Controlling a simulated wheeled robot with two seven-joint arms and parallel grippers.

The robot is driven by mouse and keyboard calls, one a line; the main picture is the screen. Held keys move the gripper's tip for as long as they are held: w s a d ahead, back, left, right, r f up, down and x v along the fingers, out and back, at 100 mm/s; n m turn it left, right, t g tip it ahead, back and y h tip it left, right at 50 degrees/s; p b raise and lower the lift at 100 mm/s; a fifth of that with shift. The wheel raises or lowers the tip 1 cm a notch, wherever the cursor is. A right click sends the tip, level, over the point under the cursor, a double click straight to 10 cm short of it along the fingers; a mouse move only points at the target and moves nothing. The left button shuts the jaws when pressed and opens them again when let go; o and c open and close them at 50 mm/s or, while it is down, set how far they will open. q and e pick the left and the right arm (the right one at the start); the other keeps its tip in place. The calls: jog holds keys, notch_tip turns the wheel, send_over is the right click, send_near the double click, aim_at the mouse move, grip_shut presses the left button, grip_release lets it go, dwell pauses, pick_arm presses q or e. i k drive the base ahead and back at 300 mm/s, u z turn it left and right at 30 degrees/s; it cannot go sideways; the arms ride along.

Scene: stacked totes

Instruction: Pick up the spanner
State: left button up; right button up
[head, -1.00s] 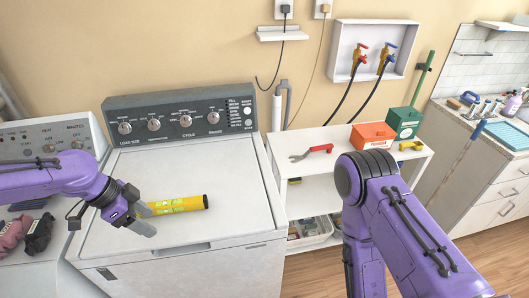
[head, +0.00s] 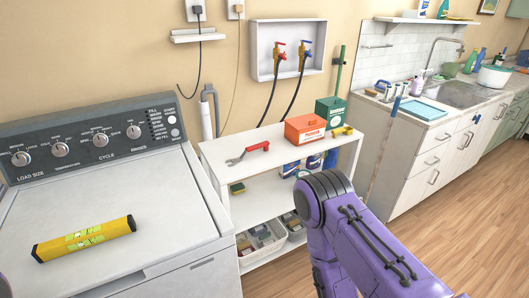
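The spanner (head: 247,152) has a grey open-jaw head and a red handle. It lies flat on the white shelf unit's top (head: 215,150), near its left end, with the jaw pointing left. My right arm stands in front of the shelf unit at lower right, and its gripper is not visible. Only a sliver of purple, likely my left arm, shows at the bottom left edge; the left gripper is out of view. Nothing touches the spanner.
An orange box (head: 305,129), a green box (head: 330,109) and a yellow tool (head: 342,131) stand right of the spanner. A yellow tube (head: 84,239) lies on the washer lid (head: 150,190). Hoses hang behind the shelf. A basket (head: 262,240) sits on a lower shelf.

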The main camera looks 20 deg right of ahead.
aim_at(266, 144)
jog(key=z, duration=2.3)
jog(key=i, duration=1.8)
jog(key=u, duration=3)
